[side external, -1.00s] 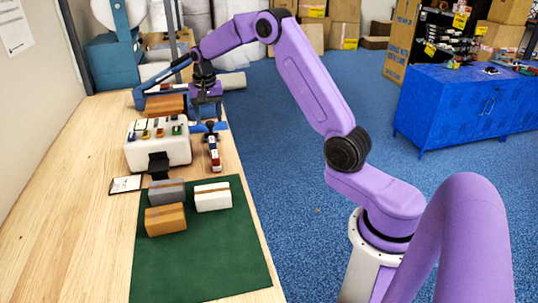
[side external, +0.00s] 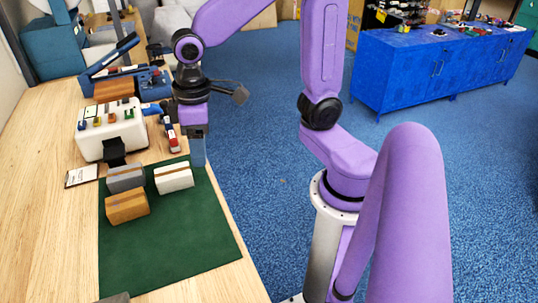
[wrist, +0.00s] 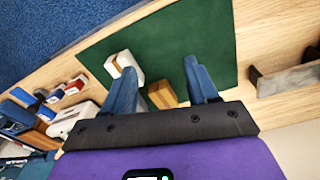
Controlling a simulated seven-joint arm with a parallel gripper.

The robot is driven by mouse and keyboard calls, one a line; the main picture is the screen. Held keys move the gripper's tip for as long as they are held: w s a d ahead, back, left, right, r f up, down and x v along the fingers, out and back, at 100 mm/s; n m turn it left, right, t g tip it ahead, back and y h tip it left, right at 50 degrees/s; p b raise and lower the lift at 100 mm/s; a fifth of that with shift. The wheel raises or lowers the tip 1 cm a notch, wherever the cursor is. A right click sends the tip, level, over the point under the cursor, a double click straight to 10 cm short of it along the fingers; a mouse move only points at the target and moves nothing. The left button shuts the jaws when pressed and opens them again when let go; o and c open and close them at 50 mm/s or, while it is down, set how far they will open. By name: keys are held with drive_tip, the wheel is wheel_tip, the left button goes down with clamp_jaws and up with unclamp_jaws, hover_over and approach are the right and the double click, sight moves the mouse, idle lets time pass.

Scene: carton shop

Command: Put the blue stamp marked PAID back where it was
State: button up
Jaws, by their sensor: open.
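No PAID marking can be read in either view. Several small coloured stamps stand on a white block (side external: 112,138) at the left of the side view; a small blue one (side external: 81,125) is at its left end. The block also shows at the left of the wrist view (wrist: 75,116). My gripper (side external: 198,158) hangs by the right edge of the green mat (side external: 165,245), nearer the camera than the block. In the wrist view my gripper (wrist: 159,66) is open with its fingers apart. Nothing is visibly held between them.
A white carton (side external: 174,178), a grey carton (side external: 125,178) and a brown carton (side external: 127,206) sit on the mat. A red, white and blue item (side external: 173,138) lies right of the block. A white card (side external: 81,176) lies left of the mat. The near mat is mostly clear.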

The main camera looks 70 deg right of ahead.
drive_tip(key=s+d+f+n, duration=0.1)
drive_tip(key=s+d+n, duration=0.2)
drive_tip(key=s, duration=1.1)
drive_tip(key=n, duration=0.3)
drive_tip(key=shift+f, duration=0.4)
